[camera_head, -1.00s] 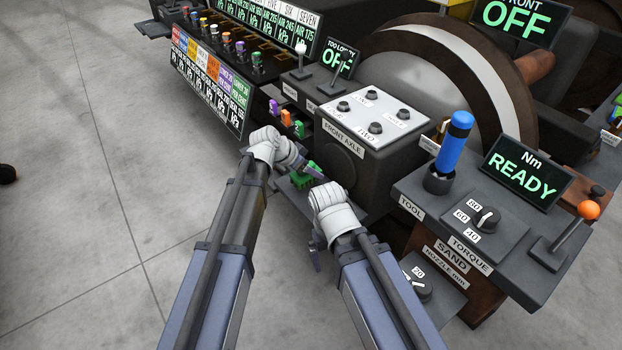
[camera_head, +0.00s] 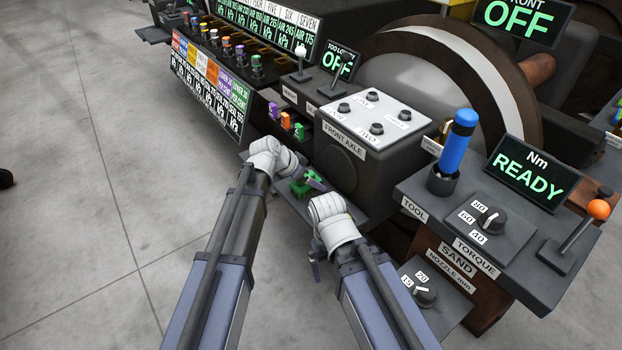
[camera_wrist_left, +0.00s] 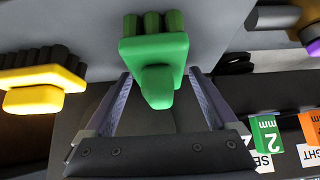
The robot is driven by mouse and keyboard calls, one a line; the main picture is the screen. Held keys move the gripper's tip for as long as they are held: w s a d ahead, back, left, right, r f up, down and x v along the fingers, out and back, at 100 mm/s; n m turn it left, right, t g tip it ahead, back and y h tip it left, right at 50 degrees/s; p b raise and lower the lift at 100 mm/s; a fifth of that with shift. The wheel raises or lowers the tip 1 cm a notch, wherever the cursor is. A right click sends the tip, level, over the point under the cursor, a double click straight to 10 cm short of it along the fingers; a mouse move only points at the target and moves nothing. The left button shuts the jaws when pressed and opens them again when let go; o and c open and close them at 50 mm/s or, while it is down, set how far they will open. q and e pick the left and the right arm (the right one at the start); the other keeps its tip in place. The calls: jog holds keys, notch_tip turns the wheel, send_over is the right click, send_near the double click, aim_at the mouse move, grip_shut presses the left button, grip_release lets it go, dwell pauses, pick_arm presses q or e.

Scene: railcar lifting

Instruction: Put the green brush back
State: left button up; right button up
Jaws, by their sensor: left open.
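The green brush (camera_head: 303,187) is at a low grey shelf beneath the front axle box, partly hidden by my left gripper. In the left wrist view, the brush (camera_wrist_left: 153,52) has a green block, green bristles pointing away and a rounded handle toward me. My left gripper (camera_head: 311,180) is open. In the left wrist view, its fingers (camera_wrist_left: 158,75) stand either side of the handle, with gaps visible. Whether the brush rests on the shelf is hard to tell. My right gripper (camera_head: 317,258) hangs to the right and lower; its jaw opening is unclear.
A yellow brush with dark bristles (camera_wrist_left: 45,82) is left of the green one in the left wrist view. Small purple, orange and green pieces (camera_head: 285,120) line a rack behind. The front axle box (camera_head: 345,165) and tool console (camera_head: 425,190) stand to the right.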

pick_arm(q)
jog(key=p+v, duration=0.9)
jog(key=v, duration=0.3)
jog(key=shift+r+p, duration=0.2)
jog(key=shift+p, duration=0.15)
jog(key=shift+d+f, duration=0.1)
jog(key=b+x, duration=0.9)
jog(key=x, duration=0.3)
jog(key=shift+f+b, duration=0.15)
jog(key=shift+b, duration=0.2)
